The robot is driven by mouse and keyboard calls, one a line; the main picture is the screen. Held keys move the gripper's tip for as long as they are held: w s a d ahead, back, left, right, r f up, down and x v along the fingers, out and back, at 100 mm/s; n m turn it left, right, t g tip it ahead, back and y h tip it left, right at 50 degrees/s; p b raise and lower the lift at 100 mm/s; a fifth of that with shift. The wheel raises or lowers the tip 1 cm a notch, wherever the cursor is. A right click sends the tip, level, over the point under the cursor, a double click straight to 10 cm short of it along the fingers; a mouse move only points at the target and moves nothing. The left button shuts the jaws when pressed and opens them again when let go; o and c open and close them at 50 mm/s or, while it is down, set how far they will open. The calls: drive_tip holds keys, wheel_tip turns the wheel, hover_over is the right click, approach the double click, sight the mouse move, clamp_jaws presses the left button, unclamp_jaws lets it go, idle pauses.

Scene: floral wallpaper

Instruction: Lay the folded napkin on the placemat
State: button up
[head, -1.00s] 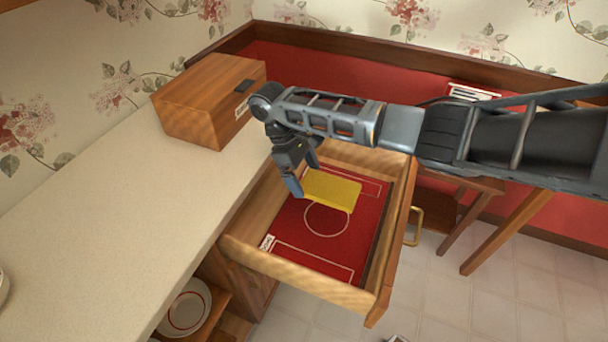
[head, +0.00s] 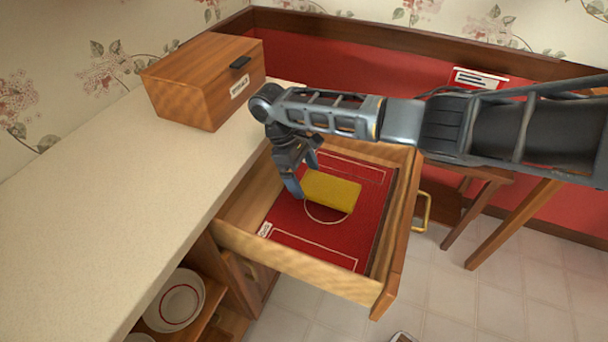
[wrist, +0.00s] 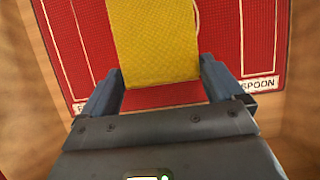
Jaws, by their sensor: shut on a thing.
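The folded napkin (head: 331,191) is a yellow rectangle over the red placemat (head: 316,258) inside the open drawer. It also shows in the wrist view (wrist: 155,40), with its near end between my fingers. My gripper (head: 298,185) is in the drawer, pointing down, shut on the napkin's left end. In the wrist view my gripper (wrist: 160,88) has one finger on each side of the napkin. The placemat carries white outlines, a circle and small labels, one reading SPOON. The napkin covers part of the circle. I cannot tell whether the napkin touches the placemat.
The wooden drawer (head: 290,275) has raised walls around the placemat. A wooden box (head: 205,82) stands on the pale counter (head: 95,225) at the back left. Bowls (head: 172,302) sit on a shelf below. A brass handle (head: 423,211) is on the drawer's front.

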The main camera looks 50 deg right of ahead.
drive_tip(key=shift+f, duration=0.45)
drive_tip(key=o, duration=0.7)
drive_tip(key=shift+r, duration=0.1)
idle(0.3)
wheel_tip(320, 180, up, 6)
drive_tip(key=p, duration=0.6)
drive_tip(key=shift+r, duration=0.2)
drive_tip(key=shift+r+p, duration=0.5)
drive_tip(key=shift+r, duration=0.75)
